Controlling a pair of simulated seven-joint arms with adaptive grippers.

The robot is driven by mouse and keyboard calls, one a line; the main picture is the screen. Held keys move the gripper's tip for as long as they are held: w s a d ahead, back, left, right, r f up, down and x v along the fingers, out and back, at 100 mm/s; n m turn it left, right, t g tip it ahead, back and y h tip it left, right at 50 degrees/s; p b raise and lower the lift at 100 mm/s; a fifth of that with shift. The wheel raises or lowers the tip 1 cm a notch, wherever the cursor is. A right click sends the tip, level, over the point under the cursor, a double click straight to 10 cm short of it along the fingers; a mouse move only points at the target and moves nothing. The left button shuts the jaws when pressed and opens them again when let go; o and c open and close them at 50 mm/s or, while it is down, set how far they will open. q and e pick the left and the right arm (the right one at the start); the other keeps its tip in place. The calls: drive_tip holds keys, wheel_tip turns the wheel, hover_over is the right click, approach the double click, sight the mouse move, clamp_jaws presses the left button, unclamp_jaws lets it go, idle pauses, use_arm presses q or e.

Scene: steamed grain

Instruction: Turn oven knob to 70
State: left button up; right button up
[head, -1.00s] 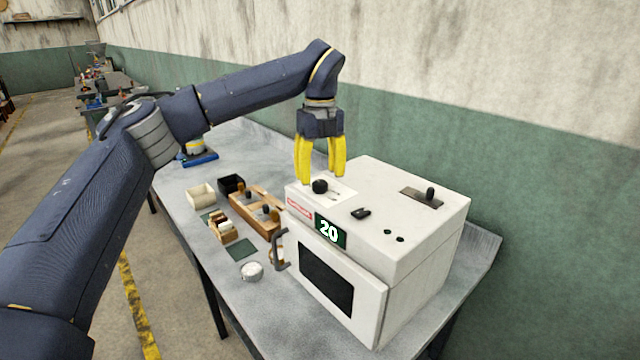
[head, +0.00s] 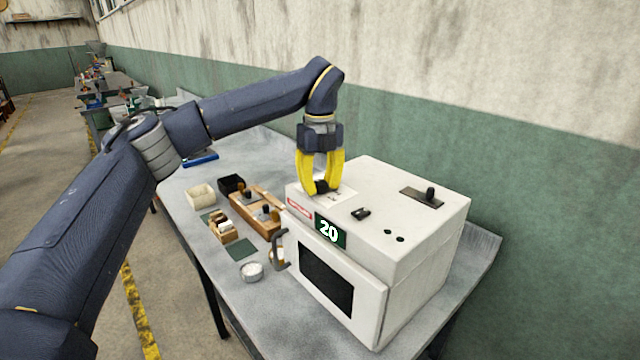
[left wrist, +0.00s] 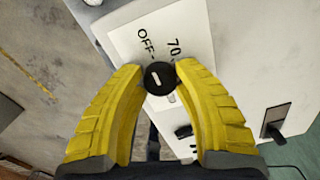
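The white oven (head: 420,235) stands on the table, and its green display (head: 331,231) reads 20. Its round black knob (left wrist: 159,78) sits on a white dial plate (left wrist: 125,35) with the marks OFF and 70; the white line on the knob points between them and the lower edge, not clearly at 70. My left gripper (head: 321,188) points down at the knob, its yellow fingers closed in on both sides of it. In the left wrist view the fingertips (left wrist: 160,72) touch or nearly touch the knob's sides. My right gripper is not in view.
The oven top also has a small black switch (head: 361,212) and a slider lever (head: 430,194). The oven door handle (head: 279,250) sticks out at the front left. A wooden rack (head: 254,215), small boxes and a round white dish (head: 252,271) stand left of the oven.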

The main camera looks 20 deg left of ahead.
use_arm(q)
clamp_jaws()
drive_tip(key=shift+m, duration=0.3)
drive_tip(key=m, duration=1.1)
idle(0.5)
drive_tip(key=o, duration=0.6)
unclamp_jaws()
